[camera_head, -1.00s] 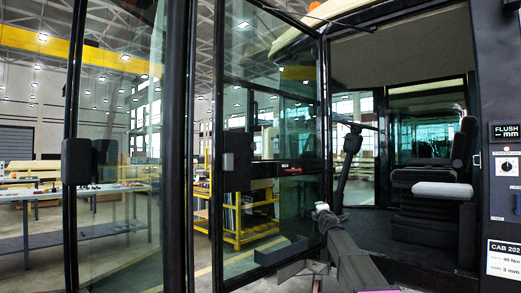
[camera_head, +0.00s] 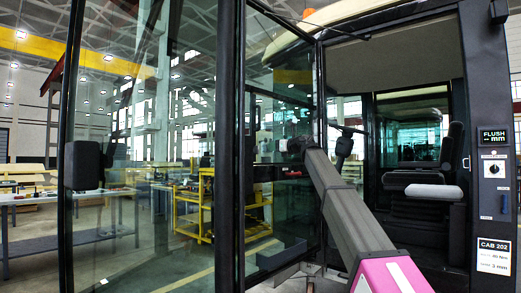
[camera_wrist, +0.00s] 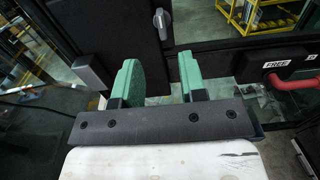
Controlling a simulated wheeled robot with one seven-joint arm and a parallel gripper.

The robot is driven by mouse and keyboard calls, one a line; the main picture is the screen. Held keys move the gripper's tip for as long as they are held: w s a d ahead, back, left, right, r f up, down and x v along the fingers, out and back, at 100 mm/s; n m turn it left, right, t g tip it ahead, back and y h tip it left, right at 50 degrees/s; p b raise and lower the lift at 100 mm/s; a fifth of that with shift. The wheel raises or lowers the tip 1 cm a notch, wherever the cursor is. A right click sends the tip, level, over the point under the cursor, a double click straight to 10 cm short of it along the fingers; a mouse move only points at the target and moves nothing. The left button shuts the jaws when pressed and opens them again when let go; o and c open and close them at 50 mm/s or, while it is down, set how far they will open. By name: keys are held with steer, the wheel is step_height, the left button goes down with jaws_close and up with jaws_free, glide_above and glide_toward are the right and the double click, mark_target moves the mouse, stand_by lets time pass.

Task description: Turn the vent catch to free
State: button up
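In the wrist view, a black block with a white FREE label (camera_wrist: 276,64) and a red handle (camera_wrist: 296,82) sits at the right edge. A small grey lever (camera_wrist: 161,22) points roughly up and down on a dark panel, above the gap between my fingers. I cannot tell for sure which of these is the vent catch. The red handle also shows small in the head view (camera_head: 293,173). My gripper (camera_wrist: 158,66) has two green fingers, apart with nothing between them. It is left of the red handle and below the grey lever. In the head view my arm hides its fingers.
The open glass door (camera_head: 243,140) of the cab has dark frame bars near my arm. A black box (camera_head: 84,165) is on the glass at left. The cab's seat (camera_head: 430,185) and a post with a dial (camera_head: 494,169) stand right. A yellow rack (camera_head: 200,205) is behind the glass.

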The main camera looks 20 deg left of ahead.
mark_target(257, 150)
steer(key=x, duration=1)
steer(key=shift+w, duration=0.15)
steer(key=shift+a, duration=0.1)
jaws_close()
